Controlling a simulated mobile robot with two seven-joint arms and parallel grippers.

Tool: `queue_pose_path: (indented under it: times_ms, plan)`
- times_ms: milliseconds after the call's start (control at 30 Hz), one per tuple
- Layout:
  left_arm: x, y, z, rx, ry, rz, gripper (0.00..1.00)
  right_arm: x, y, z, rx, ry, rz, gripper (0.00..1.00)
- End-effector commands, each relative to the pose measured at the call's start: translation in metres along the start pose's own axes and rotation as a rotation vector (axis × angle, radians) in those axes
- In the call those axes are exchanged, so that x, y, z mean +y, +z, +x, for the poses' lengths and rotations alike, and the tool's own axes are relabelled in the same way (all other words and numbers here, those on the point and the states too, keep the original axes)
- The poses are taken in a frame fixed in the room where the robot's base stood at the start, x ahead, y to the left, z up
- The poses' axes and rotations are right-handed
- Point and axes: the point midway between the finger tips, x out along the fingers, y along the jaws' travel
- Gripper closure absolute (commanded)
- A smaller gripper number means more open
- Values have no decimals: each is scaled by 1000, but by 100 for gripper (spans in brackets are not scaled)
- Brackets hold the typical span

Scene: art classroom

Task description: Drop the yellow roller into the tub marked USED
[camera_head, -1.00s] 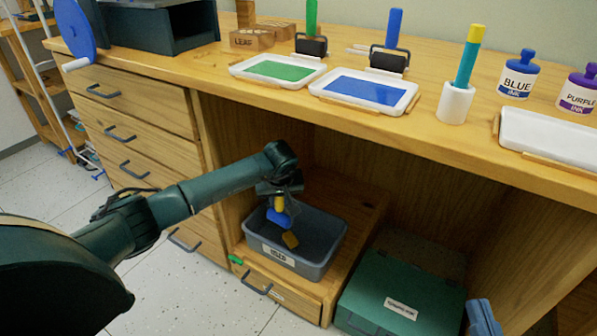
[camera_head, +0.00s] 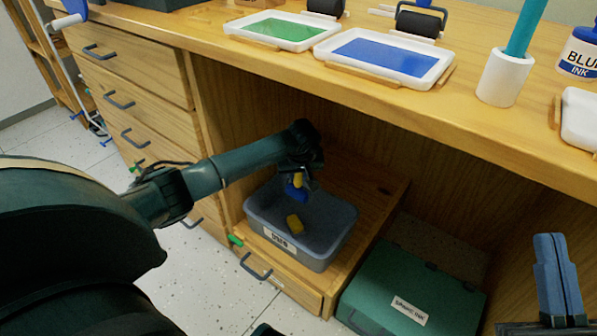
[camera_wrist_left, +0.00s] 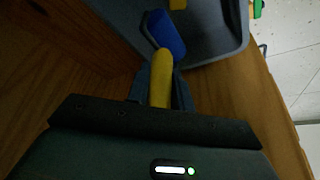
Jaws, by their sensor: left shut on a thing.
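The yellow roller (camera_head: 298,180) has a yellow handle and a blue cylinder at its lower end. My left gripper (camera_head: 300,171) is shut on the handle, with the roller hanging over the back part of the grey tub (camera_head: 318,262). The tub's front label is small but looks like USED. In the left wrist view, the handle (camera_wrist_left: 161,78) sits between the fingers and the blue cylinder (camera_wrist_left: 167,34) points toward the tub (camera_wrist_left: 232,45). My right gripper (camera_head: 557,270) is at the lower right, away from the tub; its jaw opening is unclear.
A yellow block (camera_head: 294,223) lies inside the tub. The tub stands on a low wooden drawer unit (camera_head: 330,290) under the counter (camera_head: 465,105). A green box (camera_head: 410,285) is to its right. Ink trays (camera_head: 385,55) and a white holder (camera_head: 503,78) stand above.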

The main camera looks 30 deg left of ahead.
Motion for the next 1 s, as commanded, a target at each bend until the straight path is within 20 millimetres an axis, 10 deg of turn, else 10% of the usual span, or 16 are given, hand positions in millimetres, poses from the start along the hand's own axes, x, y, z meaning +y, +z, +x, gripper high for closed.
queue_pose_path:
  times_ms: [400, 433, 700, 1000]
  plan:
    - [0, 2, 5, 1, 2, 0, 100, 2, -7, 3, 50, -5, -31, 100]
    - [0, 2, 5, 1, 2, 0, 75, 2, -7, 3, 49, -5, -31, 100]
    - [0, 2, 6, 1, 1, 0, 53, 2, -7, 3, 49, -5, -30, 100]
    - [0, 2, 2, 0, 0, 1, 52, 3, -8, 4, 47, -5, -29, 100]
